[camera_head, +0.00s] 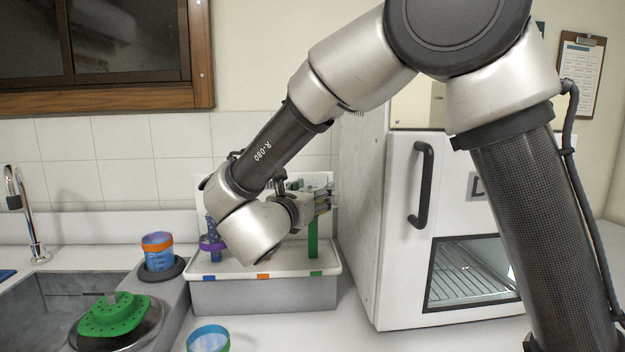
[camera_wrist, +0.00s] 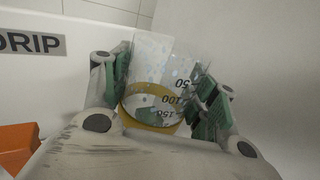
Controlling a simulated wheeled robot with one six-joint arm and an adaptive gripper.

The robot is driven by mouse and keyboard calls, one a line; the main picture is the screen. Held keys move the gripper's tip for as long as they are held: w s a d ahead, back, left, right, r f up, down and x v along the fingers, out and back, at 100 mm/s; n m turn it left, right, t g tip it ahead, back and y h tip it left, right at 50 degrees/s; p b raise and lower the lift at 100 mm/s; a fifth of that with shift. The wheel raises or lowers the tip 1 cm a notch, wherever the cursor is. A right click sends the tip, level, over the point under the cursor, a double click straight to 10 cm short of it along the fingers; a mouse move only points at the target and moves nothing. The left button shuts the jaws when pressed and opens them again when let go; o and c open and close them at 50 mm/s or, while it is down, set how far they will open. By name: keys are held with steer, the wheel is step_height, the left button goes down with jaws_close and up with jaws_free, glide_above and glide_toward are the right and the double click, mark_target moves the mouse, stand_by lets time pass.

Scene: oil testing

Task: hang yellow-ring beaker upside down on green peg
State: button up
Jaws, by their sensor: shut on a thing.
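My gripper (camera_head: 318,198) is above the right part of the drip rack, at the upper end of the green peg (camera_head: 313,239). In the wrist view my gripper (camera_wrist: 163,95) is shut on the clear yellow-ring beaker (camera_wrist: 165,65), with a green-padded finger on each side. Its yellow ring (camera_wrist: 152,106) is at the end nearer the camera, and dark scale marks show on its wall. In the head view I cannot make out the beaker behind my fingers and wrist. I cannot tell whether it touches the peg.
The drip rack's white tray (camera_head: 285,268) has blue, orange and green tabs. A purple-ring beaker (camera_head: 211,243) hangs at its left. An orange-ring beaker (camera_head: 158,252) stands by the sink, a teal-ring beaker (camera_head: 208,339) in front. A white oven (camera_head: 400,270) stands close on the right.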

mark_target(310, 227)
steer(key=shift+f, duration=3.55)
steer(key=shift+f, duration=0.45)
steer(key=o, duration=1.1)
